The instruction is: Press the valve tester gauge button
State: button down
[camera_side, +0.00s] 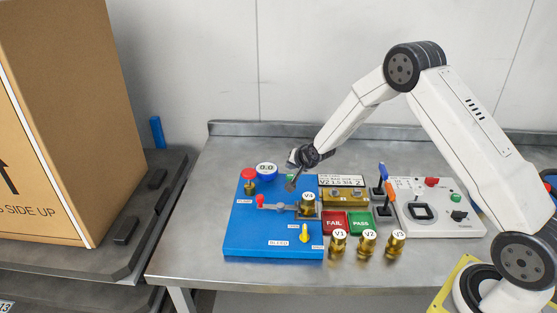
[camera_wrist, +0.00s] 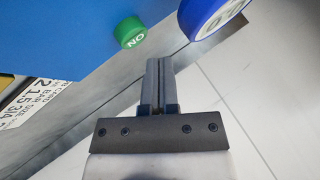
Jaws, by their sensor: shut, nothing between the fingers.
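The valve tester is a blue panel (camera_side: 245,235) on the metal table in the side view. A round blue gauge (camera_side: 266,170) reading 0.0 stands at its back edge; part of it shows at the top of the wrist view (camera_wrist: 205,14). A green button (camera_wrist: 129,32) marked ON is on the blue panel beside the gauge in the wrist view. My gripper (camera_side: 291,187) is shut and empty, above the back of the panel. Its fingertips (camera_wrist: 160,62) show just below and right of the green button, apart from it in the picture.
A brass valve V4 (camera_side: 308,203) sits on the panel near a red-ended lever (camera_side: 261,200) and a red knob (camera_side: 249,174). Red FAIL (camera_side: 334,223) and green PASS (camera_side: 362,223) trays, several loose valves and a white control box (camera_side: 440,219) are to the right.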

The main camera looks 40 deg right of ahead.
aim_at(291, 177)
jog(key=shift+r, duration=2.05)
jog(key=c, duration=1.3)
grip_release()
